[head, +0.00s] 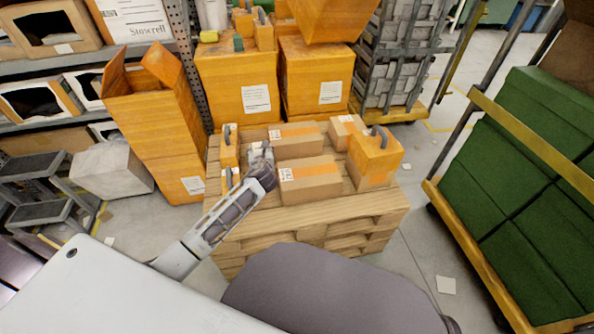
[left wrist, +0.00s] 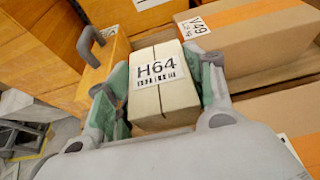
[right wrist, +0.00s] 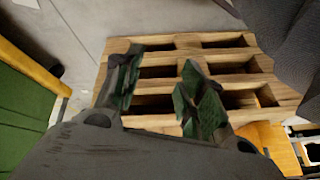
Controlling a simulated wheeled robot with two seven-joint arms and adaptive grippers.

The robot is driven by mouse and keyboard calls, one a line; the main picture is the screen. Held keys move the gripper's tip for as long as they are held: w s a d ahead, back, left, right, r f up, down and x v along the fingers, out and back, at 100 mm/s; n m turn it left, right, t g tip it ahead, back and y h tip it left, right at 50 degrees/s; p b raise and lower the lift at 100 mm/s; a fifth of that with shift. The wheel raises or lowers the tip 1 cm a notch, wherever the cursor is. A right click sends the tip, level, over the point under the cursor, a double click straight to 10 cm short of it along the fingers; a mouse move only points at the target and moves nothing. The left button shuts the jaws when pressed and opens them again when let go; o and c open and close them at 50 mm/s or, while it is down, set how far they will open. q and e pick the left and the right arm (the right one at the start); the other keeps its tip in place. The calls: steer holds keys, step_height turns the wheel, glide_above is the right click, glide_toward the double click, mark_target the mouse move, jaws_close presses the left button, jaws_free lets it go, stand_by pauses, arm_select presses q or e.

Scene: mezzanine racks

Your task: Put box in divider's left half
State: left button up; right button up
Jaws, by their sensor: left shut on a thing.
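My left gripper (head: 262,158) is over the left part of the wooden pallet (head: 300,222). In the left wrist view its green-padded fingers (left wrist: 165,95) are shut on a small pale box (left wrist: 160,115) with an H64 label. The fingers grip the box from both sides; whether it touches anything beneath is hidden. In the head view the box is too small and covered to make out clearly. I cannot pick out the divider for certain. My right gripper (right wrist: 158,95) is open and empty in the right wrist view, with the pallet's slatted side beyond it.
Taped cardboard boxes (head: 310,187) stand on the pallet. Orange handled blocks stand at its left (head: 229,153) and right (head: 372,165). Large orange crates (head: 240,85) are stacked behind. A cart with green boxes (head: 535,185) is at the right. Floor between cart and pallet is mostly clear.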

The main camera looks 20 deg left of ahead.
arm_select(q)
steer(key=shift+w+a+f, duration=0.15)
steer(key=shift+f, duration=0.25)
arm_select(e)
steer(key=shift+r, duration=0.3)
arm_select(q)
steer(key=shift+f, duration=0.1)
arm_select(e)
steer(key=shift+f, duration=0.1)
arm_select(q)
step_height(320, 180, down, 5)
steer(key=b, duration=0.3)
steer(key=shift+f, duration=0.15)
steer(key=shift+f+b, duration=0.4)
arm_select(e)
step_height(320, 180, down, 6)
steer(key=a+t+y, duration=0.1)
steer(key=shift+a+f+m+t, duration=0.2)
steer(key=shift+m+t, duration=0.1)
steer(key=shift+m, duration=0.1)
steer(key=shift+w, duration=0.15)
arm_select(q)
steer(key=shift+f+b, duration=0.5)
steer(key=shift+f, duration=0.25)
steer(key=shift+f+b, duration=0.65)
steer(key=shift+f, duration=0.45)
arm_select(e)
steer(key=shift+a+f, duration=0.2)
steer(key=shift+f, duration=0.95)
